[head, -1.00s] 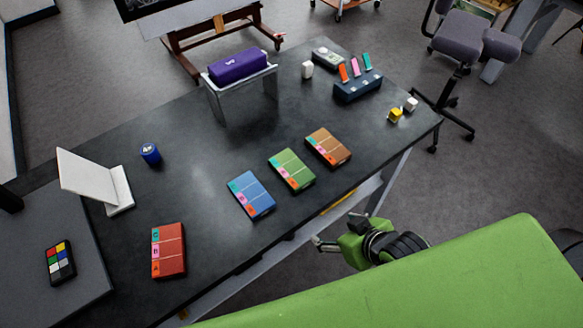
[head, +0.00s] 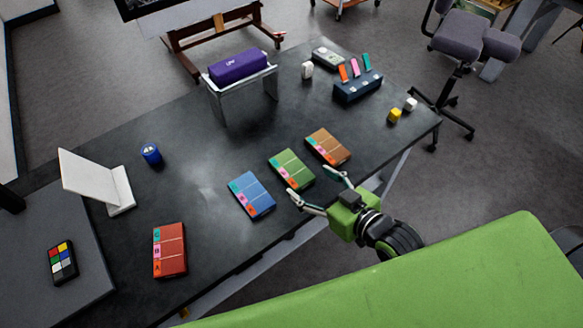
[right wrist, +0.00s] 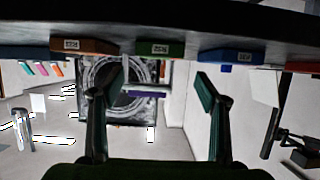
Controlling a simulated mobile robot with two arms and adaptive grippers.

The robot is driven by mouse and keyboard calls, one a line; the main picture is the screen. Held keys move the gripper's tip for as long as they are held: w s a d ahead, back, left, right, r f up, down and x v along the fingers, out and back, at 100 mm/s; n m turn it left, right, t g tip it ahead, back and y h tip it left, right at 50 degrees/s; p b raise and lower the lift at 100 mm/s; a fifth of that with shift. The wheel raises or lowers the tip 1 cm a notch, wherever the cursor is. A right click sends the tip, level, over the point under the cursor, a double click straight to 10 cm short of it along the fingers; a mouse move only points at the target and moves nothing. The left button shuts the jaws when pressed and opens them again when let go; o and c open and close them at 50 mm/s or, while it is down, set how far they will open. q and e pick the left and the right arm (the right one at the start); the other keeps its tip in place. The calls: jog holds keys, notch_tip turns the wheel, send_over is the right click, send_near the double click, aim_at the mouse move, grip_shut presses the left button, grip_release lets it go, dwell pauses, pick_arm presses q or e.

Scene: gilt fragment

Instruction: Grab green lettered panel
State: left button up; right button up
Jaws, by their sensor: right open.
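The green lettered panel (head: 293,165) lies flat on the dark table between a blue and a brown panel. Small coloured letter tiles run along its left edge. My right gripper (head: 309,183) is open and empty at the table's front edge, its fingertips spread around the near end of the green panel in the picture. In the right wrist view, which looks upside down, the green panel (right wrist: 160,50) is ahead of and above the gap between the open fingers (right wrist: 151,88). No contact shows. My left gripper is not in view.
The blue panel (head: 251,195) and brown panel (head: 328,146) lie close on either side. A red panel (head: 169,250) lies farther left. A purple case (head: 239,67) sits on a stand behind. The table middle is mostly clear.

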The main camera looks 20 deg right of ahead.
aim_at(293, 170)
jog(key=x, duration=0.2)
jog(key=shift+w+a+f, duration=0.15)
jog(key=shift+w+f, duration=0.05)
jog(key=shift+w, duration=0.15)
jog(key=shift+w+a+f+p, duration=0.1)
jog(key=shift+w+p, duration=0.2)
jog(key=shift+w, duration=0.1)
jog(key=shift+p+x, duration=0.5)
jog(key=shift+x, duration=1.7)
jog(key=shift+s+f, duration=0.1)
jog(key=c, duration=1.2)
